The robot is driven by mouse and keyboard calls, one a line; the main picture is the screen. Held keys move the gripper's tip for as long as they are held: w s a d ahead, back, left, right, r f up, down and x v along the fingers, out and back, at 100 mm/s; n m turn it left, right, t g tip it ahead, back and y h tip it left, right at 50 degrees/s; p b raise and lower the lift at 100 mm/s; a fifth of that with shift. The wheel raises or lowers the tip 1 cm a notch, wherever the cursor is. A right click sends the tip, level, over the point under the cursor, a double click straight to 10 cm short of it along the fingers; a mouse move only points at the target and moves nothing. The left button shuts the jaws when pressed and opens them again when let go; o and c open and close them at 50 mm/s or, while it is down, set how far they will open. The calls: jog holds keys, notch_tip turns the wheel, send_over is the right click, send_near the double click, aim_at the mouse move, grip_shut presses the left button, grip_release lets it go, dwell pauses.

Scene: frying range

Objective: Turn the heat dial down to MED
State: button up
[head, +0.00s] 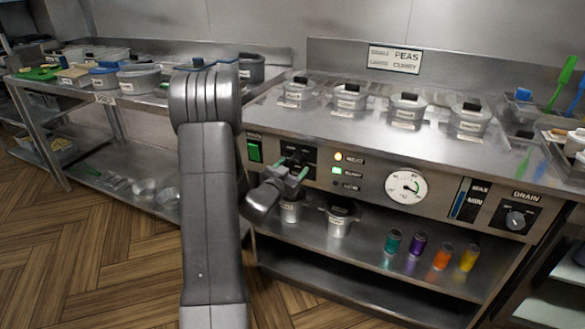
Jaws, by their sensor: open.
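My gripper (290,168) reaches in from the left, in front of the range's control panel. Its green-tipped fingers are open, close to a black dial plate (308,155). The heat dial seems to be on this plate, but its knob is largely hidden by my gripper. I cannot read its setting or tell whether the fingers touch it. To the right of the plate, an amber light (338,157) and a green light (337,170) are lit, and the lamp below (337,183) is dark.
The panel also has a green switch (254,151), a round gauge (406,187) and a drain knob (515,219). Lidded pots (407,110) stand on top. Metal cups (339,222) and coloured jars (442,257) stand on the shelf below. A prep table (45,135) is at left.

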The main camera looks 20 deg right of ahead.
jog(key=shift+w+d, duration=0.1)
jog(key=shift+d, duration=0.05)
jog(key=c, duration=1)
jog(key=shift+o, duration=0.2)
jog(key=n, duration=0.5)
jog(key=shift+n+b, duration=0.35)
jog(key=shift+n, duration=0.05)
jog(key=n, duration=0.6)
jog(key=shift+p, duration=0.3)
